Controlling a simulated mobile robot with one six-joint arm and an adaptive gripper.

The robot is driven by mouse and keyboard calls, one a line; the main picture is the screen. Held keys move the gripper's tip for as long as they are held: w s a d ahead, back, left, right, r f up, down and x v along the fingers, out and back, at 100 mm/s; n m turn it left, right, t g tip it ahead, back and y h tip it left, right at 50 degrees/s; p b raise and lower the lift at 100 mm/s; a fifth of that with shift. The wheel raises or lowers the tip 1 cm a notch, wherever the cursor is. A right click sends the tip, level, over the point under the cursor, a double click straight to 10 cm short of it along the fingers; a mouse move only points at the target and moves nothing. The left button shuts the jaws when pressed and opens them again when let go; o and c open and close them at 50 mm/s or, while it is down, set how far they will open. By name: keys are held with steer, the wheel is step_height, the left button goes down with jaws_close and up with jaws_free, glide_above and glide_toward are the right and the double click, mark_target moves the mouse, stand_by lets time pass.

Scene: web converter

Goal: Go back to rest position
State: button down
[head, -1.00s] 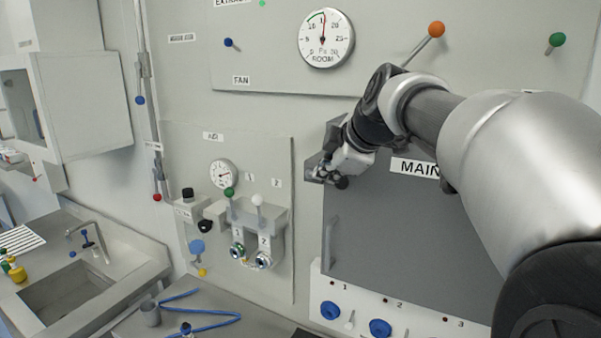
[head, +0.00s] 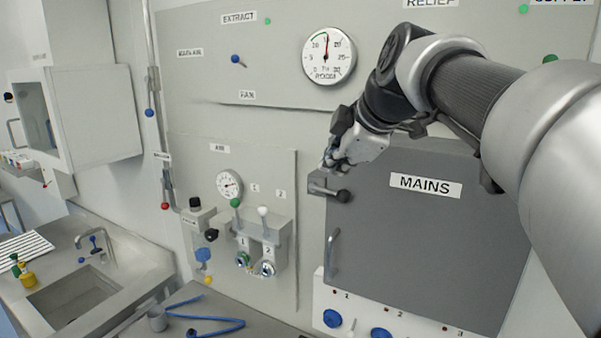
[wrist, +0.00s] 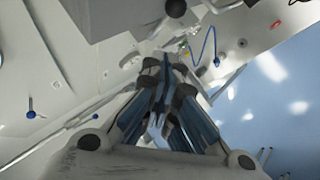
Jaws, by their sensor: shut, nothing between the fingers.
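My gripper (head: 330,160) is in the middle of the head view, at the end of my arm, which reaches in from the right. It is beside the upper left corner of the grey MAINS door (head: 420,235), just above a small dark-knobbed latch (head: 343,196). I cannot tell whether it touches the latch. In the wrist view my gripper (wrist: 165,75) points away from the camera, with its fingers together and nothing between them.
A gauge panel (head: 225,185) with valves stands left of the door. A vertical handle (head: 333,255) is on the door's left side. Blue knobs (head: 332,318) are below it. A sink (head: 85,295) is at lower left, and a blue hose (head: 215,328) lies on the counter.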

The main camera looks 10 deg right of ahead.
steer(key=v, duration=0.4)
steer(key=s+f+m+g+b, duration=0.1)
steer(key=s+f+m+b, duration=0.4)
steer(key=s+f, duration=0.4)
steer(key=s+f+m+g+h+b, duration=0.1)
steer(key=s+f+m+b, duration=0.4)
steer(key=f, duration=1.8)
steer(key=s+f+m+g+h+b, duration=0.1)
steer(key=s+f+m+g+b, duration=0.1)
steer(key=s+f+m+b, duration=0.3)
steer(key=s+f+b, duration=0.4)
steer(key=s+f, duration=0.4)
steer(key=f, duration=0.3)
steer(key=shift+s+a+f+g+b, duration=0.25)
steer(key=shift+a+f+g+b, duration=0.05)
steer(key=shift+a+f, duration=0.1)
